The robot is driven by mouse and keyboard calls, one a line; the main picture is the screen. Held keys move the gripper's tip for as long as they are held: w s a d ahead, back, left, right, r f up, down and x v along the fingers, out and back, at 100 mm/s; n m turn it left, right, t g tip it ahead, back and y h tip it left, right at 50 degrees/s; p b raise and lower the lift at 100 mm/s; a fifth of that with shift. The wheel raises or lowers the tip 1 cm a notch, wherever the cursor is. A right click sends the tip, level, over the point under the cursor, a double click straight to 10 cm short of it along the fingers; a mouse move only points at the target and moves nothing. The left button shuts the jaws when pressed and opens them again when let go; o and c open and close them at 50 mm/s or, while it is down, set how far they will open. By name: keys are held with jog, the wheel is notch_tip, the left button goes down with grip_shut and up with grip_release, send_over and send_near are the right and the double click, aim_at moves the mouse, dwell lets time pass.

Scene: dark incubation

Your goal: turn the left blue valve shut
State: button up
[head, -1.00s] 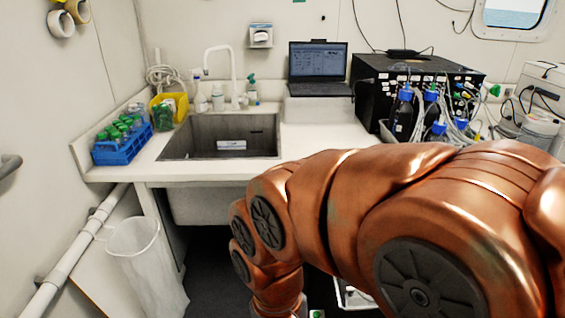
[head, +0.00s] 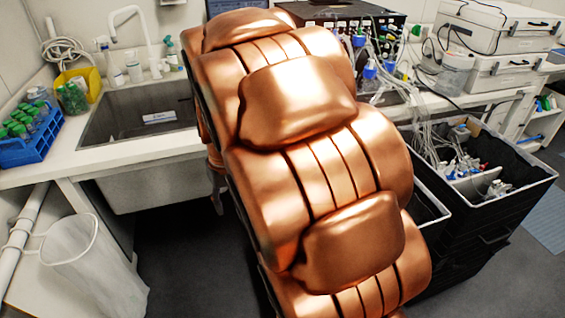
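My copper-coloured arm fills the middle of the head view, and my gripper is hidden behind it or out of frame. Several small blue parts show just right of the arm's upper end, in front of the black equipment box. One blue cap (head: 358,39) sits higher and another blue part (head: 370,70) sits lower, among pale tubes. I cannot tell which of these, if any, is the left blue valve, nor whether it is open or shut.
The sink (head: 140,118) and white counter (head: 45,172) lie left of my arm. A blue rack (head: 28,150) of green-capped tubes stands at far left, above a lined waste bin (head: 85,265). Black bins (head: 478,215) with tubing stand right. Dark floor shows lower left.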

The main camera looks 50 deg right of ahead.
jog(key=w+d+f+m+t+h, duration=0.1)
jog(key=w+d+f, duration=0.35)
jog(key=d, duration=0.75)
jog(key=w+d+f+m+t+h, duration=0.1)
jog(key=w+d+f, duration=0.35)
jog(key=d, duration=0.65)
jog(key=w+d+f+m+t, duration=0.1)
jog(key=w+d+f, duration=0.35)
jog(key=d, duration=0.75)
jog(key=shift+w+p+x, duration=0.25)
jog(key=shift+p+x, duration=0.35)
jog(key=shift+x, duration=1.15)
jog(key=shift+w+p+x, duration=0.25)
jog(key=shift+p+x, duration=0.3)
jog(key=shift+x, duration=1.15)
jog(key=shift+r, duration=0.15)
jog(key=shift+c, duration=0.4)
grip_shut()
